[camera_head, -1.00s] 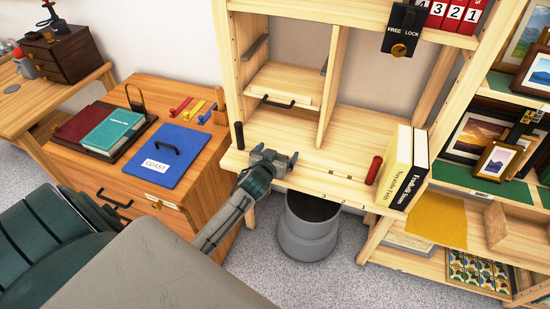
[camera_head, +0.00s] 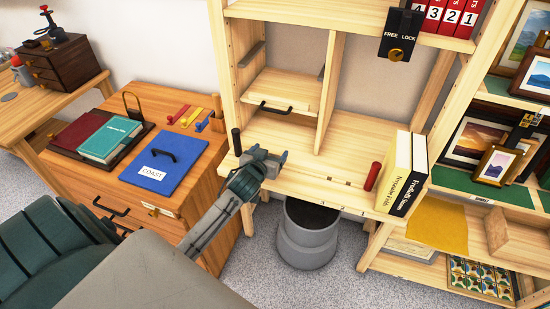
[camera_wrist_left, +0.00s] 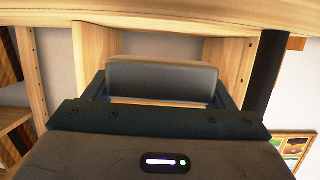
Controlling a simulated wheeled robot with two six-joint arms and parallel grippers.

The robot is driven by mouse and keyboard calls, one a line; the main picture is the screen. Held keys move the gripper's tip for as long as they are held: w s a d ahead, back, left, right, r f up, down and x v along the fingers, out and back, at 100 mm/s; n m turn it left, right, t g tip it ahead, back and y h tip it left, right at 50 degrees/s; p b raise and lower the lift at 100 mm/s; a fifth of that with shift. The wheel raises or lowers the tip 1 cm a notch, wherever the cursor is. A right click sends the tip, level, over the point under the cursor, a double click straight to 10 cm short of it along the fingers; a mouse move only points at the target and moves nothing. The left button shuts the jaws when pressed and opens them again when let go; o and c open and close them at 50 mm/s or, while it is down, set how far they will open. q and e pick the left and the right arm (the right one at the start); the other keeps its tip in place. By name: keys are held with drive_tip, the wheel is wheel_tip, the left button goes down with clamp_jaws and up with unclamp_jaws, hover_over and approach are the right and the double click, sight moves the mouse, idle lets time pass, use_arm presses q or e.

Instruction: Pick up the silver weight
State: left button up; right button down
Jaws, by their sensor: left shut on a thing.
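My left gripper (camera_head: 266,158) is at the front edge of the wooden shelf unit, at its left part, in the head view. It is shut on a grey block, which I take to be the silver weight. In the left wrist view the silver weight (camera_wrist_left: 162,80) shows as a smooth, wide grey block with rounded corners, between the dark fingers. Its underside and the finger contact are partly hidden. My right gripper is not in view.
A dark upright post (camera_head: 236,141) stands just left of the gripper. A grey bin (camera_head: 307,236) stands on the floor below the shelf. A red cylinder (camera_head: 372,176) and two upright books (camera_head: 405,172) are to the right. A blue panel (camera_head: 163,165) lies on the left cabinet.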

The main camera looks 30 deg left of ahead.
use_arm(q)
drive_tip(key=s+a+r+b, duration=0.1)
drive_tip(key=s+a, duration=0.7)
drive_tip(key=s, duration=0.3)
drive_tip(key=shift+s+r+b, duration=0.15)
drive_tip(key=shift+s+b, duration=0.15)
drive_tip(key=shift+s, duration=0.05)
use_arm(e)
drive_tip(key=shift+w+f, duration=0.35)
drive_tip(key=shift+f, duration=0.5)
